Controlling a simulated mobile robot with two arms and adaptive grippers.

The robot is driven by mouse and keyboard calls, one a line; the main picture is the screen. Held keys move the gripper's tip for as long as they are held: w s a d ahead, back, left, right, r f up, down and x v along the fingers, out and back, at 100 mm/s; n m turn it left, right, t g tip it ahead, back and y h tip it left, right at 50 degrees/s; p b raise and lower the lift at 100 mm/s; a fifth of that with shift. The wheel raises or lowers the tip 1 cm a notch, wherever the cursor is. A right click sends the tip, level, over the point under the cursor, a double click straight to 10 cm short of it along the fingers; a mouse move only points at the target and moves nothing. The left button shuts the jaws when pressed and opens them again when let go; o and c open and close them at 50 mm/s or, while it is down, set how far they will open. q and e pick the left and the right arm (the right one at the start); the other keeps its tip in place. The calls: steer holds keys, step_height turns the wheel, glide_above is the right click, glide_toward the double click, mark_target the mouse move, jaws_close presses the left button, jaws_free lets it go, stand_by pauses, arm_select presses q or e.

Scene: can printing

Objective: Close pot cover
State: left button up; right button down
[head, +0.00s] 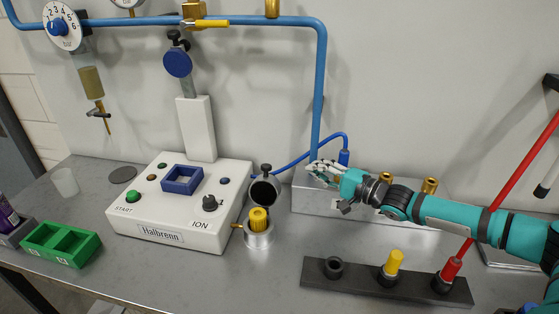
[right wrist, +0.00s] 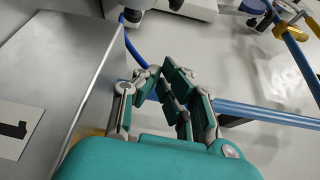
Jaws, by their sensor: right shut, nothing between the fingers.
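A small metal pot (head: 258,236) stands on the bench just right of the white machine. A yellow part (head: 259,219) sits in its top. Its round cover (head: 263,191) is tilted up behind the pot, open, with a dark knob at its upper edge. My right gripper (head: 318,168) is in front of the wall, to the right of the cover and apart from it. The gripper also shows in the right wrist view (right wrist: 165,78), with its fingers together and nothing held. My left gripper is not in view.
A white machine (head: 188,236) with buttons stands left of the pot. A metal box (head: 304,197) lies below my right gripper. A blue pipe (head: 321,90) and blue hose run near the gripper. A dark rack (head: 350,280) with yellow and red handles lies front right.

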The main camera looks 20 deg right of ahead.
steer(key=r+p+x, duration=0.1)
steer(key=p+x, duration=0.1)
steer(key=x, duration=0.9)
steer(key=shift+s+a+f+p, duration=0.15)
steer(key=shift+s+a+p, duration=0.4)
steer(key=shift+s+a, duration=0.2)
steer(key=shift+s+a+f+p, duration=0.15)
steer(key=shift+s+a+p, duration=0.35)
steer(key=shift+s+a, duration=0.25)
steer(key=shift+s, duration=0.1)
